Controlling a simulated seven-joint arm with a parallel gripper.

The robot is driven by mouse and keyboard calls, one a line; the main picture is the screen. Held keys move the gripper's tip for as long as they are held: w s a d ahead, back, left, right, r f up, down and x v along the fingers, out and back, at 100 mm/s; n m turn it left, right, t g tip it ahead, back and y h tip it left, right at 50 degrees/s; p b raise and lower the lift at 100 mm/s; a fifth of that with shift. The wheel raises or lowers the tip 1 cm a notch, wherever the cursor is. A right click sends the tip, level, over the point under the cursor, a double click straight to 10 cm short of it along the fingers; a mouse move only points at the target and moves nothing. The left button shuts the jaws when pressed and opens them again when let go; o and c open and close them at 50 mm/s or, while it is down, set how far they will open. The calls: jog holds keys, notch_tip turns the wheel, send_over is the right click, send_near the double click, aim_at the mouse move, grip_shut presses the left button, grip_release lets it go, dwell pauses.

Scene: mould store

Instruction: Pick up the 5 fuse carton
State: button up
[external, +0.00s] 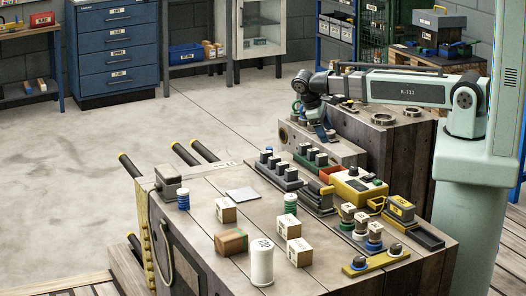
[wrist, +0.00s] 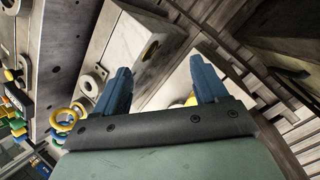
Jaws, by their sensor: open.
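Several small cartons with white or tan faces and dark marks lie on the near bench top in the external view: one at the left (external: 226,211), one in the middle (external: 290,227), one at the front right (external: 300,252) and a browner one (external: 231,242). Their print is too small to tell which is the 5 fuse carton. My gripper (external: 326,132) hangs beyond the bench's far edge, near a dark block, well away from the cartons. In the wrist view its blue fingers (wrist: 162,86) are spread with nothing between them. No carton is recognisable in that view.
A white cylinder (external: 262,262) stands in front of the cartons. A yellow device (external: 357,188), dark-topped fuse rows (external: 279,170) and a yellow-black block (external: 398,210) crowd the bench's right and back.

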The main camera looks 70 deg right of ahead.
jog(key=w+a+r+m+t, duration=0.1)
jog(key=w+a+r+t, duration=0.1)
jog(key=w+a, duration=0.75)
jog(key=w+a+r+t, duration=0.2)
jog(key=w+a, duration=0.4)
jog(key=a, duration=0.7)
jog(key=a+r, duration=0.1)
jog(key=a, duration=0.5)
jog(key=w+a+r+m+t, duration=0.1)
jog(key=a, duration=0.6)
jog(key=w+a+r+m, duration=0.1)
jog(key=a, duration=0.6)
jog(key=shift+a, duration=0.2)
jog(key=s+a+r+m+y, duration=0.15)
jog(key=s+a, duration=0.25)
jog(key=a, duration=0.8)
notch_tip(320, 180, up, 7)
jog(key=m+g+y, duration=0.1)
jog(key=m+y, duration=0.1)
jog(key=m, duration=0.3)
send_over(300, 244)
jog(key=f, duration=0.8)
jog(key=shift+w+a+f, duration=0.15)
jog(key=shift+w+a, duration=0.1)
jog(key=shift+s+d+f, duration=0.1)
jog(key=shift+s+f, duration=0.05)
jog(key=shift+f, duration=1.2)
jog(key=shift+s+d+f, duration=0.1)
jog(key=shift+f, duration=1.2)
